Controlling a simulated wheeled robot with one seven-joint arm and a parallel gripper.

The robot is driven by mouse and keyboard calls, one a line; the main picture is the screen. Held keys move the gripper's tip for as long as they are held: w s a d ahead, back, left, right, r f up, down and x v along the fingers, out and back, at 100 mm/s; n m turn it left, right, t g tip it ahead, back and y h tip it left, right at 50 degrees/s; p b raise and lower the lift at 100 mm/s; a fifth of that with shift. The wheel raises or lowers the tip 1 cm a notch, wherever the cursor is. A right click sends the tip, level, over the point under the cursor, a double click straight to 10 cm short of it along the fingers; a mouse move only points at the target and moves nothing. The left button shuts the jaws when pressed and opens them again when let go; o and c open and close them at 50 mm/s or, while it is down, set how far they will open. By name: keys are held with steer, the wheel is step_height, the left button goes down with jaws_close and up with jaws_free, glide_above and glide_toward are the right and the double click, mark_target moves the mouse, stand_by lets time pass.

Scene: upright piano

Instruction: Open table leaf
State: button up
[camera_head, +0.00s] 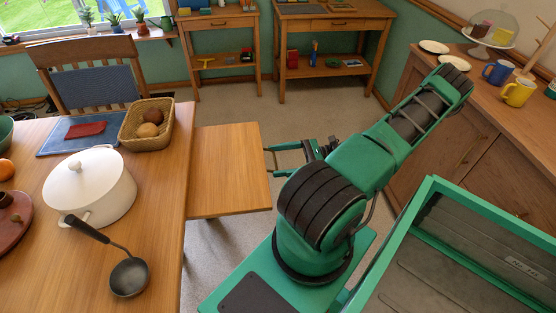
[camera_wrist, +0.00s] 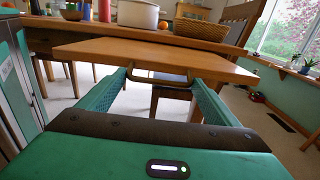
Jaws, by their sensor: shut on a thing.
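The table leaf (camera_head: 230,165) is a flat wooden panel that sticks out from the right side of the wooden table (camera_head: 165,195), a little below the tabletop. In the wrist view the leaf (camera_wrist: 150,55) spans the picture ahead of me, with a dark bar handle (camera_wrist: 157,79) on its near edge. My gripper (camera_head: 270,160) is at the leaf's outer edge, shut on the handle. In the wrist view the fingers of my gripper (camera_wrist: 160,82) reach both ends of the handle. The leaf's inner end is hidden under the tabletop.
On the table are a white pot (camera_head: 90,190), a black ladle (camera_head: 128,277) and a wicker basket (camera_head: 147,125) with round items. A chair (camera_head: 92,75) stands at the far side. A sideboard (camera_head: 450,140) is at the right. Floor beyond the leaf is clear.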

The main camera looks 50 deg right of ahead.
steer(key=shift+w+d, duration=0.2)
steer(key=o, duration=1.2)
steer(key=shift+o, duration=0.2)
steer(key=shift+a, duration=0.1)
steer(key=shift+s, duration=0.1)
steer(key=v, duration=1)
steer(key=shift+s+d, duration=0.2)
steer(key=shift+d, duration=0.05)
